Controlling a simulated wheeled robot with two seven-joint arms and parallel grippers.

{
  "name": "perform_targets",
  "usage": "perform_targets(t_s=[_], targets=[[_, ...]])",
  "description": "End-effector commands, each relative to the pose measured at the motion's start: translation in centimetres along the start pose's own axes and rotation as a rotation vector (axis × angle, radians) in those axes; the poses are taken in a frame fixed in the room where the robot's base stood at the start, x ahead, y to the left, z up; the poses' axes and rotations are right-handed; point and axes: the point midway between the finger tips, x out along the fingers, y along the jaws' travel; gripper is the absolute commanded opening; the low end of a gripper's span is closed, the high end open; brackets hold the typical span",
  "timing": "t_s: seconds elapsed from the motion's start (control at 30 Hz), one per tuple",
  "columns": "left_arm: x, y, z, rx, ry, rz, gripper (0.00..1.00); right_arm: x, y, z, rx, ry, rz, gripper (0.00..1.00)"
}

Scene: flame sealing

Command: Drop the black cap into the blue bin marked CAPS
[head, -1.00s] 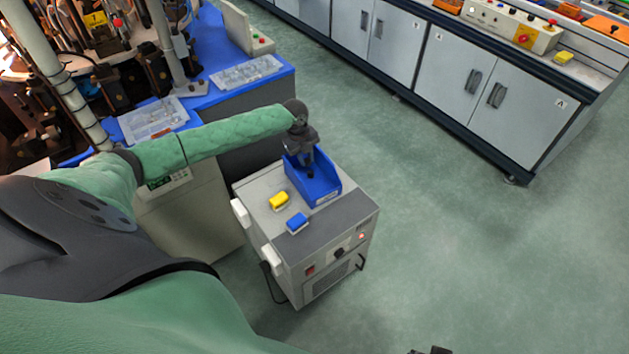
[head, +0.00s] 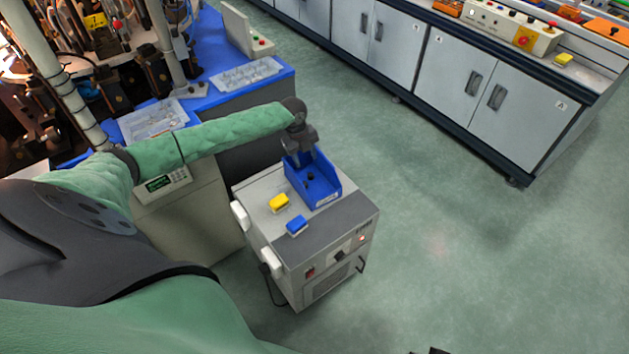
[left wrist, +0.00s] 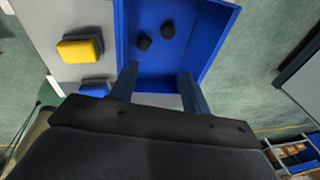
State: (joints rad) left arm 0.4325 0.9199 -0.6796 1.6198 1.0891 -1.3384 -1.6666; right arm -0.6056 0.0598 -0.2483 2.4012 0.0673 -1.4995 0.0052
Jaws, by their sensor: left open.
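The blue bin (head: 325,191) stands on top of the grey cabinet; its blue wall also shows in the left wrist view (left wrist: 215,35). A black cap (head: 310,175) shows inside the bin in the head view. The left wrist view has two dark shapes in the bin, one (left wrist: 168,30) beside another (left wrist: 143,42); I cannot tell whether one is a shadow. My left gripper (head: 300,158) is over the back part of the bin. Its two fingers (left wrist: 158,72) are apart with nothing between them. The bin's marking is too small to read.
A yellow block (head: 279,203) and a blue block (head: 297,225) sit on the cabinet top (head: 325,228), left of the bin. A blue bench (head: 225,85) with clear trays is behind left. The floor to the right is free. A dark part peeks in at the bottom edge.

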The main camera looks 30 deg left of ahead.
Motion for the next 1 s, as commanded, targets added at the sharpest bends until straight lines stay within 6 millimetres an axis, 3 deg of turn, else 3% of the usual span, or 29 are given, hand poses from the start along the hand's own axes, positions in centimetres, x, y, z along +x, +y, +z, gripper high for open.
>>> perform_targets(t_s=[0.2, 0.4, 1.0], targets=[[-3.5, -0.1, 0.1, 0.001, -0.002, -0.002, 0.47, 1.3, -0.4, 0.1, -0.004, 0.012, -0.013, 0.36], [-5.5, 0.0, 0.0, 0.001, -0.001, 0.000, 0.47, 1.8, -0.8, -0.1, -0.008, 0.027, -0.023, 0.36], [-6.0, 0.0, 0.0, -0.010, 0.000, 0.000, 0.47, 1.7, -0.9, -0.5, -0.006, 0.037, -0.024, 0.36]])
